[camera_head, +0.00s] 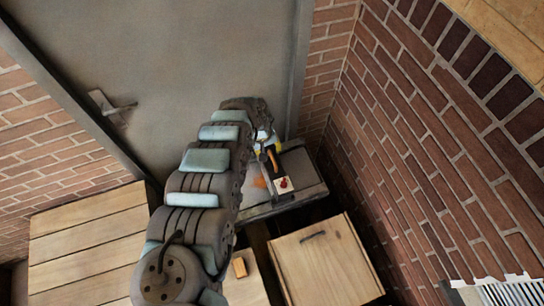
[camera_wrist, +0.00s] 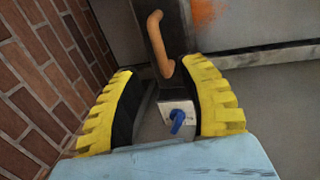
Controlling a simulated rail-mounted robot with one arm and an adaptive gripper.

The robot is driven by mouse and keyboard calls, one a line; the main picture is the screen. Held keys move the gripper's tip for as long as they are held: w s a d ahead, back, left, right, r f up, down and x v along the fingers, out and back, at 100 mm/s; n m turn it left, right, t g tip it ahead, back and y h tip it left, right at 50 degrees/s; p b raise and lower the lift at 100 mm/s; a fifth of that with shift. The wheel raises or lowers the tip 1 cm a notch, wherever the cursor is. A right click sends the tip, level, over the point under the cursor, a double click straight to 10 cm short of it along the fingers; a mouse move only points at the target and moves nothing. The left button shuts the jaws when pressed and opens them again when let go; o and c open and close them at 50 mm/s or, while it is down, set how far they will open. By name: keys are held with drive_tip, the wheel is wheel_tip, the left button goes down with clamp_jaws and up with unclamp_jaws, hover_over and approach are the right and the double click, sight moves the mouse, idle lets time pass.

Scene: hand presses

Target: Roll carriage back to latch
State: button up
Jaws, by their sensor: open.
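The hand press (camera_head: 298,168) stands on a dark bench in the corner. A curved orange handle (camera_head: 272,160) and a pale block with a red knob (camera_head: 283,184) show on it. In the wrist view the orange handle (camera_wrist: 160,42) rises from a dark bar, with a grey block and blue knob (camera_wrist: 177,118) nearer me. I cannot tell whether the two knobs are one part, or which part is the carriage. My gripper (camera_wrist: 160,66) is open, its yellow fingers on either side of the handle, with no clear contact. In the head view my arm mostly hides my gripper (camera_head: 262,143).
A wooden cabinet (camera_head: 325,262) with a dark pull stands in front of the bench. A plank table (camera_head: 85,245) is at left. A brick wall (camera_head: 440,150) closes the right side, and a grey door (camera_head: 160,70) is behind.

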sight(272, 158)
drive_tip(key=shift+w+d+f+b, duration=0.15)
drive_tip(key=shift+d+f, duration=0.15)
drive_tip(key=shift+f, duration=0.85)
drive_tip(key=shift+s+d+f+b, duration=0.15)
drive_tip(key=shift+d+f, duration=0.1)
drive_tip(key=shift+f, duration=0.9)
drive_tip(key=shift+w+f, duration=0.15)
drive_tip(key=shift+f, duration=0.45)
clamp_jaws()
